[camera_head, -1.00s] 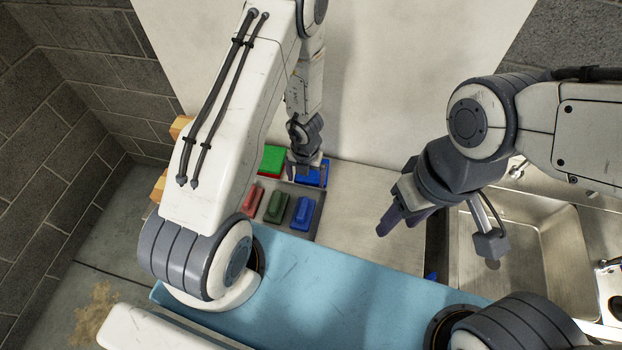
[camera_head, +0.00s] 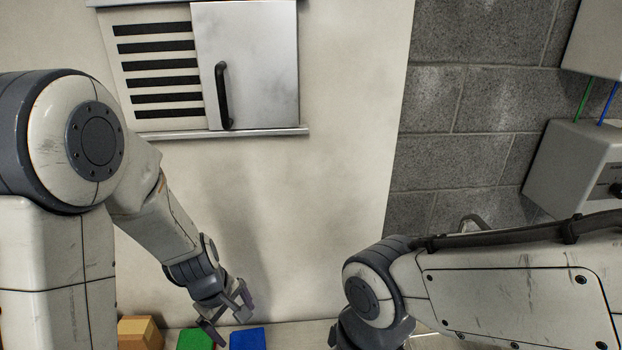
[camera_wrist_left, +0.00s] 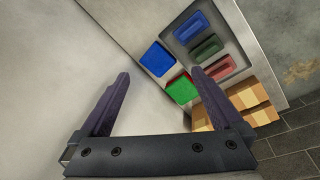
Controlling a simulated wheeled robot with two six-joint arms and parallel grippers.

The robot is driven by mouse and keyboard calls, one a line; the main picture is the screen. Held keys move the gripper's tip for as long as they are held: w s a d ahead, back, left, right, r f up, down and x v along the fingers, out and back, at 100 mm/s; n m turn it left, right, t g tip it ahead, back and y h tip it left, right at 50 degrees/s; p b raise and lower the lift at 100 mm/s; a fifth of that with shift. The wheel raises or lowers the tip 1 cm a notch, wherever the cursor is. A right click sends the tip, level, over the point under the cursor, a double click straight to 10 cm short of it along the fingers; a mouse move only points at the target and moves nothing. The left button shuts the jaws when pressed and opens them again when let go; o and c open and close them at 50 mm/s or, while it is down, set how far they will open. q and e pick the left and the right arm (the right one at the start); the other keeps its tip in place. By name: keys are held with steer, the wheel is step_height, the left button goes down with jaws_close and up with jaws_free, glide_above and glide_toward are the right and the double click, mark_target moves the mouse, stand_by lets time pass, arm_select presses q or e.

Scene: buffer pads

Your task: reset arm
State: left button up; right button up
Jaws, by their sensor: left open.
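My left gripper (camera_head: 229,318) is open and empty in the head view, in front of the pale wall panel and above the pads at the bottom edge. In the left wrist view its two fingers (camera_wrist_left: 157,102) stand wide apart with nothing between them. A blue pad (camera_head: 247,338) and a green pad (camera_head: 196,339) lie below it. In the left wrist view the blue pad (camera_wrist_left: 158,58) and green pad (camera_wrist_left: 182,89) lie beyond the fingertips. My right arm shows at the right of the head view, but its gripper is below the frame.
A tray (camera_wrist_left: 183,47) holds blue (camera_wrist_left: 190,27), green (camera_wrist_left: 206,46) and red (camera_wrist_left: 217,68) blocks. Tan boxes (camera_head: 140,332) stand beside the pads. A wall cabinet with a black handle (camera_head: 223,95) is above. A grey box (camera_head: 580,165) is on the right wall.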

arm_select(q)
steer(key=s+a+r+m+y, duration=0.1)
steer(key=s+a+r+m, duration=0.35)
steer(key=m, duration=0.75)
steer(key=s+d+f+m+g+b, duration=0.2)
steer(key=s+d+f+m+b, duration=0.4)
steer(key=s+d+f+b, duration=0.6)
steer(key=s+d+b, duration=0.1)
steer(key=d+b, duration=0.2)
steer(key=b, duration=0.4)
steer(key=shift+s+d+f+m+h+b, duration=0.3)
steer(key=shift+s+d+m+h+b, duration=0.05)
steer(key=shift+s+d+m+h, duration=0.05)
